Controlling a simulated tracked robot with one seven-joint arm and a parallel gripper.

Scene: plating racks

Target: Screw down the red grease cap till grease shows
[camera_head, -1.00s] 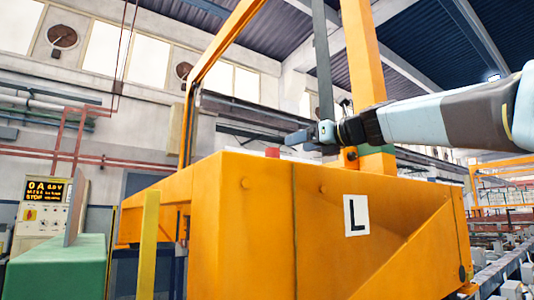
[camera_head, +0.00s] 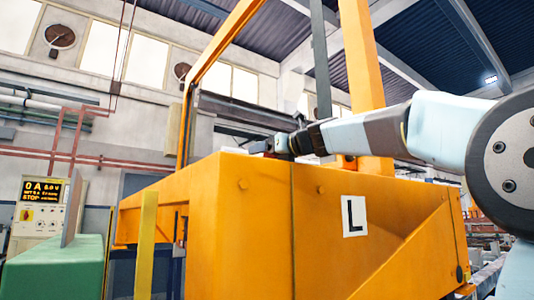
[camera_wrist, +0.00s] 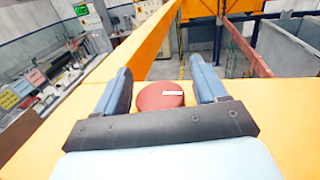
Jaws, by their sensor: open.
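The red grease cap (camera_wrist: 158,96) shows in the wrist view as a round red disc with a small white mark, on top of the orange machine body (camera_wrist: 235,70). My gripper (camera_wrist: 162,82) is open, with one blue-grey finger on each side of the cap. There is a gap between the cap and each finger, so neither visibly touches it. The dark palm bar hides the cap's near edge. In the head view my gripper (camera_head: 262,146) is just above the top edge of the orange body (camera_head: 245,220), and the cap is hidden or too small to make out. No grease shows.
An orange post (camera_head: 362,90) rises close behind my arm. A yellow post (camera_head: 147,245) and a green box (camera_head: 55,268) stand at the left, with a control panel (camera_head: 42,205) behind. A white plate marked L (camera_head: 354,216) is on the body's front.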

